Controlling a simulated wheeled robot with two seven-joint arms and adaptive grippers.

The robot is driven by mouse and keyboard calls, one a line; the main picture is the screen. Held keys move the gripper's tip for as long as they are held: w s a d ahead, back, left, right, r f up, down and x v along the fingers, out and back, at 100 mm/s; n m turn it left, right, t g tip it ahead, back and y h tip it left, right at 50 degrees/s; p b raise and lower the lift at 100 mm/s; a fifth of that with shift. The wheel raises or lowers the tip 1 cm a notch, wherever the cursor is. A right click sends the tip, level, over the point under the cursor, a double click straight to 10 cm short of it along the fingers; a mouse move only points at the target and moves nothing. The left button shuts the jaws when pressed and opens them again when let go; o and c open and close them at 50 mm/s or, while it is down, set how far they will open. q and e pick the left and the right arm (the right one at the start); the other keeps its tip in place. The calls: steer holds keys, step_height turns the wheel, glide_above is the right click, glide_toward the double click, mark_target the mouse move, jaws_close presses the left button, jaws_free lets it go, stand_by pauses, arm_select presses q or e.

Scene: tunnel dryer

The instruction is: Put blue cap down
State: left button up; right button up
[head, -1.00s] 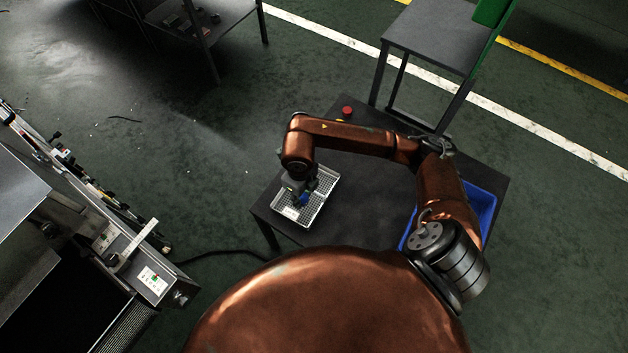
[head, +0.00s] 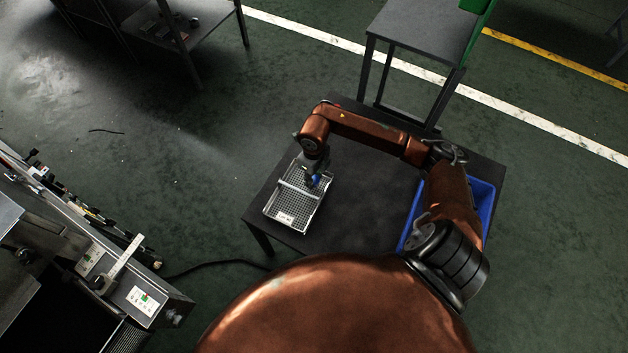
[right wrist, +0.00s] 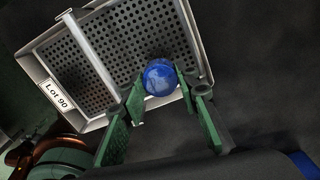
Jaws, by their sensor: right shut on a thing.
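The blue cap (right wrist: 160,78) is between the green fingers of my right gripper (right wrist: 158,92) in the right wrist view. In the head view the cap (head: 314,181) is a small blue spot below my right gripper (head: 312,176). My right gripper is shut on the cap, over the perforated white tray (head: 272,212). The tray's rim (right wrist: 42,52) also shows in the right wrist view, with a "Lot 90" label and a divider bar. I cannot tell whether the cap touches the tray floor. My left gripper is not in view.
The tray stands on a dark table (head: 350,225). A blue bin (head: 485,205) is at the table's right side, partly behind my right arm. The table middle is bare. A machine with a control panel (head: 147,298) stands at the lower left.

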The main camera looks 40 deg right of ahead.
mark_target(315, 178)
steer(key=shift+w+d+f, duration=0.1)
steer(key=shift+d+f, duration=0.1)
steer(key=shift+f, duration=0.15)
step_height(315, 178, down, 3)
steer(key=shift+d+r+b, duration=0.1)
steer(key=shift+r+b, duration=0.05)
steer(key=shift+b, duration=0.45)
steer(key=shift+f, duration=0.35)
steer(key=shift+w, duration=0.1)
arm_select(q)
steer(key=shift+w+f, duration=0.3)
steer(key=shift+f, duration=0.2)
arm_select(e)
steer(key=shift+r, duration=0.1)
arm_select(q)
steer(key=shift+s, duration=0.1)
arm_select(e)
steer(key=o, duration=0.8)
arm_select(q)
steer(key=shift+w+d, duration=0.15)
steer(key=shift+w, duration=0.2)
arm_select(e)
steer(key=shift+o, duration=0.2)
